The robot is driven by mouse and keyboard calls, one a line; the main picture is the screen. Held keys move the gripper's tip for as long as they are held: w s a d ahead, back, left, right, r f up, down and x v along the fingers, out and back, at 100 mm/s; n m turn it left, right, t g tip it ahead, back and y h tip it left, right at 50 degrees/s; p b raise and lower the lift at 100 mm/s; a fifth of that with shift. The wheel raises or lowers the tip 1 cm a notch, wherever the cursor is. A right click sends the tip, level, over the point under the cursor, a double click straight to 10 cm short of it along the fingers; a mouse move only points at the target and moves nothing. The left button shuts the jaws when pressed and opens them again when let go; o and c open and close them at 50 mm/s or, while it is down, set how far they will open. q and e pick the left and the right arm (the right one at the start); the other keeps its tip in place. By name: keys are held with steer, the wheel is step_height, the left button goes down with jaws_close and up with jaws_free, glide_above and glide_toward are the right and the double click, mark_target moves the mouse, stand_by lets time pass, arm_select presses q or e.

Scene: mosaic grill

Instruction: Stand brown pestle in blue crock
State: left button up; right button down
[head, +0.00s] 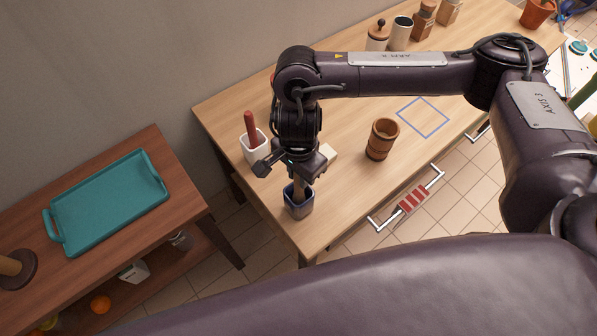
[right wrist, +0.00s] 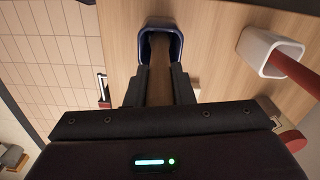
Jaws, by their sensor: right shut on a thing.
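The blue crock (head: 298,210) stands near the front left corner of the wooden table. My right gripper (head: 300,180) is above it, pointing down, shut on the brown pestle (head: 298,192). The pestle is upright or nearly so, and its lower end appears to be inside the crock's mouth; whether it touches the bottom is hidden. In the right wrist view the pestle (right wrist: 160,75) runs between the two fingers into the open blue crock (right wrist: 160,22). My left gripper is not in view.
A white crock (head: 254,150) with a red pestle (head: 250,125) stands close behind and left. A pale block (head: 328,153) and a brown wooden cup (head: 382,140) are to the right. A blue square outline (head: 423,117) is empty. A teal tray (head: 108,202) lies on the side table.

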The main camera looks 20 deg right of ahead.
steer(key=c, duration=1.2)
jaws_free()
steer(key=shift+o, duration=0.2)
steer(key=shift+r, duration=0.15)
step_height(320, 180, up, 8)
steer(key=shift+f, duration=0.2)
steer(key=shift+f, duration=0.1)
